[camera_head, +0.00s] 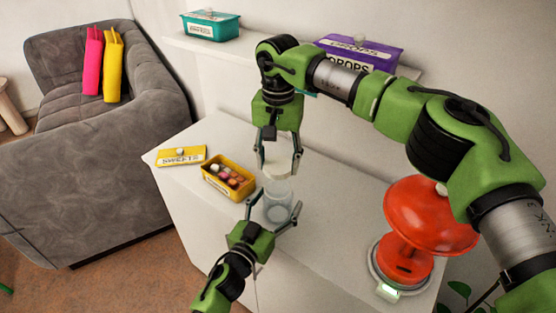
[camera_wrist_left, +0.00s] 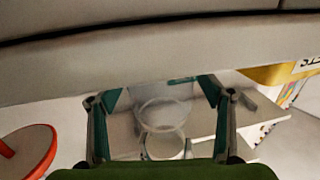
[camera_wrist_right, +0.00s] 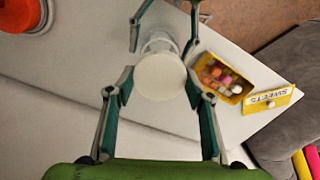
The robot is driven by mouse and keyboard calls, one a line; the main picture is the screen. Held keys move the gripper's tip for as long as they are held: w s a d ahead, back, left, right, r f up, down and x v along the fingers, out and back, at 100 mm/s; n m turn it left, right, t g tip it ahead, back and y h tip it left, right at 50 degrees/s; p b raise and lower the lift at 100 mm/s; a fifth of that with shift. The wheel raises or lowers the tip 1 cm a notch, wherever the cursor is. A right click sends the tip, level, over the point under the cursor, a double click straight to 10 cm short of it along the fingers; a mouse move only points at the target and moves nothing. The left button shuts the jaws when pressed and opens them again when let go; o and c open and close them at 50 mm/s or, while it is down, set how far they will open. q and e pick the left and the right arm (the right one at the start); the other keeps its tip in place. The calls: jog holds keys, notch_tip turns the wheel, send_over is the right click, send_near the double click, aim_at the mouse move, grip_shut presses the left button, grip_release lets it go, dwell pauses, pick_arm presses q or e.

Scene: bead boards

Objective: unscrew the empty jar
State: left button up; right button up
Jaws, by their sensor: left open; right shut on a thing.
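The clear empty jar (camera_head: 278,205) stands upright on the white table and shows no contents. It also shows in the left wrist view (camera_wrist_left: 163,115). A round white lid (camera_head: 275,160) is at the top of the jar; I cannot tell whether it still touches the rim. My right gripper (camera_head: 280,163) comes from above and is shut on the lid, which fills the space between its fingers in the right wrist view (camera_wrist_right: 160,76). My left gripper (camera_head: 273,212) is open low down, with a finger on each side of the jar.
A yellow box of colored sweets (camera_head: 229,179) and its yellow lid (camera_head: 181,156) lie left of the jar. A red domed dispenser (camera_head: 430,215) stands to the right. A teal box (camera_head: 211,25) and a purple box (camera_head: 357,53) are on the shelf behind. A grey sofa (camera_head: 100,150) is at left.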

pick_arm(q)
jog(key=v, duration=1.2)
